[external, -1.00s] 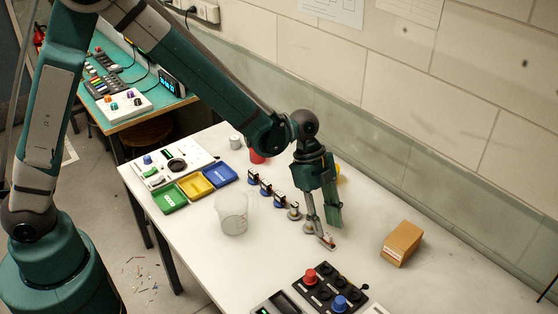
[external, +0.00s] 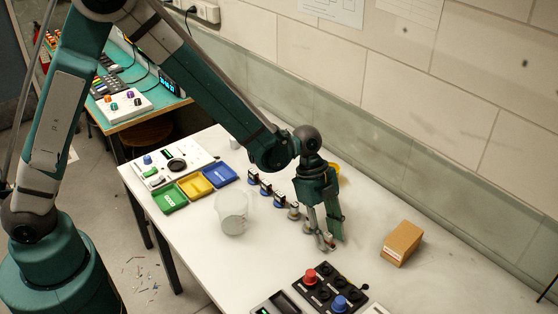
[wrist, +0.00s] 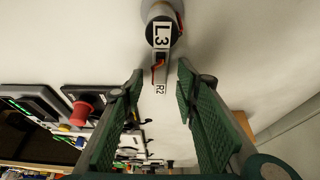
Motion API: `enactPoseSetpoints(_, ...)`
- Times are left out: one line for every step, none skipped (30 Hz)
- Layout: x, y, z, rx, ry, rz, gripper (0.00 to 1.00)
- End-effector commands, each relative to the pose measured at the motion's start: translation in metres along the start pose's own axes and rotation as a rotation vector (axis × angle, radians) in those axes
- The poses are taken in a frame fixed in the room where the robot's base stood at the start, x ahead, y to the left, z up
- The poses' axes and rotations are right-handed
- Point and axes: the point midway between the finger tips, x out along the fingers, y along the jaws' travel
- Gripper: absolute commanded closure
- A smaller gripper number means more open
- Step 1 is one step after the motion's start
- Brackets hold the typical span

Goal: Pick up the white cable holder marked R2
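My gripper (wrist: 160,72) is open, with one green-padded finger on each side of the wrist view. A small white tag marked R2 (wrist: 160,90) shows between the fingers, at the end of a narrow piece with orange edges. That piece joins a grey, dark-topped round part with a white L3 label (wrist: 161,35). I see no finger touching the R2 piece. In the external view my gripper (external: 328,238) points down, low over the white table, and largely hides the R2 piece.
A row of small holders (external: 266,188) stands up-left of the gripper, with a clear beaker (external: 232,212) to the left. A black button panel (external: 326,288) lies in front. A cardboard box (external: 402,243) stands to the right, with bare table between.

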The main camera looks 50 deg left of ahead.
Motion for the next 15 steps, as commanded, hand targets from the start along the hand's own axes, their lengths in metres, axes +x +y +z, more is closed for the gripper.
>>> enactPoseSetpoints(0.0,0.0,0.0,0.0,0.0,0.0,0.7)
enactPoseSetpoints(0.0,0.0,0.0,0.0,0.0,0.0,0.71)
enactPoseSetpoints(-0.0001,0.0,0.0,0.0,0.0,0.0,0.76)
enactPoseSetpoints(-0.0001,0.0,0.0,0.0,0.0,0.0,0.8)
enactPoseSetpoints(-0.0001,0.0,0.0,0.0,0.0,0.0,0.84)
enactPoseSetpoints(-0.0001,0.0,0.0,0.0,0.0,0.0,0.89)
enactPoseSetpoints(-0.0001,0.0,0.0,0.0,0.0,0.0,0.93)
enactPoseSetpoints(-0.0001,0.0,0.0,0.0,0.0,0.0,0.97)
enactPoseSetpoints(-0.0001,0.0,0.0,0.0,0.0,0.0,1.0)
enactPoseSetpoints(-0.0001,0.0,0.0,0.0,0.0,0.0,1.0)
enactPoseSetpoints(-0.0001,0.0,0.0,0.0,0.0,0.0,1.0)
enactPoseSetpoints(-0.0001,0.0,0.0,0.0,0.0,0.0,1.0)
enactPoseSetpoints(-0.0001,0.0,0.0,0.0,0.0,0.0,1.0)
enactPoseSetpoints(-0.0001,0.0,0.0,0.0,0.0,0.0,1.0)
enactPoseSetpoints(-0.0001,0.0,0.0,0.0,0.0,0.0,1.0)
